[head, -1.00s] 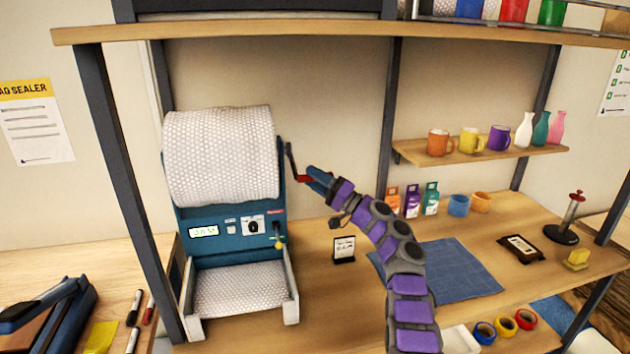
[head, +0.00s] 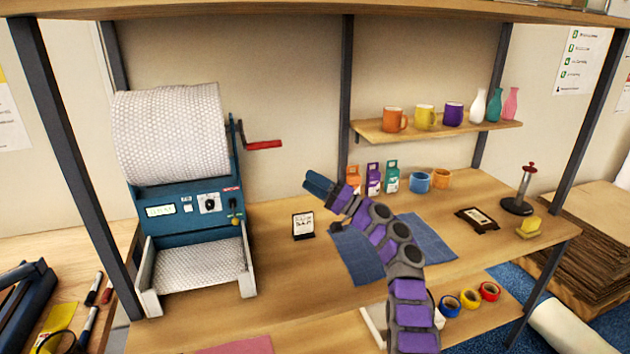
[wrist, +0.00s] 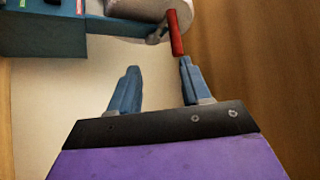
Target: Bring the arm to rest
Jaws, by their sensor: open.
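My gripper (head: 319,186) is at the end of my purple and grey arm, raised over the bench between the bubble-wrap machine and the small boxes. In the wrist view its two blue fingers (wrist: 155,80) are apart with nothing between them. The machine's red crank handle (head: 264,145) stands to the left of and above my gripper in the head view, with a gap between them. In the wrist view the red handle (wrist: 175,33) shows just beyond the right fingertip. The arm is bent, reaching up and left from the bottom of the picture.
The bubble-wrap machine (head: 190,208) stands at the left. A small sign (head: 303,225) and a blue mat (head: 428,238) lie near the arm. A shelf (head: 440,131) holds mugs and vases. A stamp stand (head: 518,205) is at the right.

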